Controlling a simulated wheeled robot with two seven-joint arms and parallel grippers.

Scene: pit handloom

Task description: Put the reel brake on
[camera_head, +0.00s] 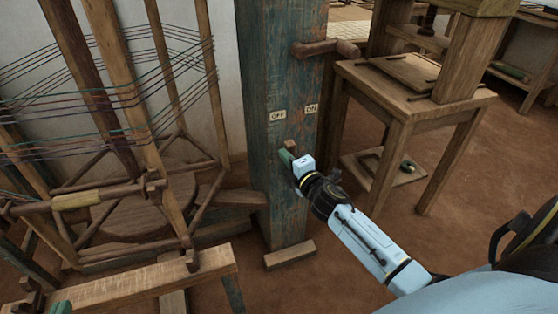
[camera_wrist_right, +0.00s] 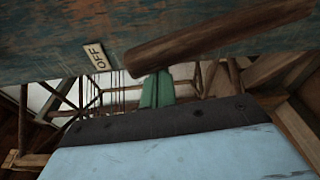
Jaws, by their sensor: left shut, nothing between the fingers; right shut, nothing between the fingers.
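The reel brake's wooden lever (camera_head: 291,146) sticks out from the blue-green post (camera_head: 278,195), below the OFF plate (camera_head: 278,115) and the ON plate (camera_head: 311,109). In the right wrist view the lever (camera_wrist_right: 220,35) is a round wooden bar crossing near the OFF plate (camera_wrist_right: 97,56). Contact is unclear. Only a green tip of my left gripper (camera_head: 62,307) shows, at the bottom left, shut and empty.
The reel frame (camera_head: 110,130) with coloured threads stands left of the post. A wooden beam (camera_head: 150,282) lies in front of it. A wooden table (camera_head: 410,100) stands right of the post, and a peg (camera_head: 328,48) juts out higher up.

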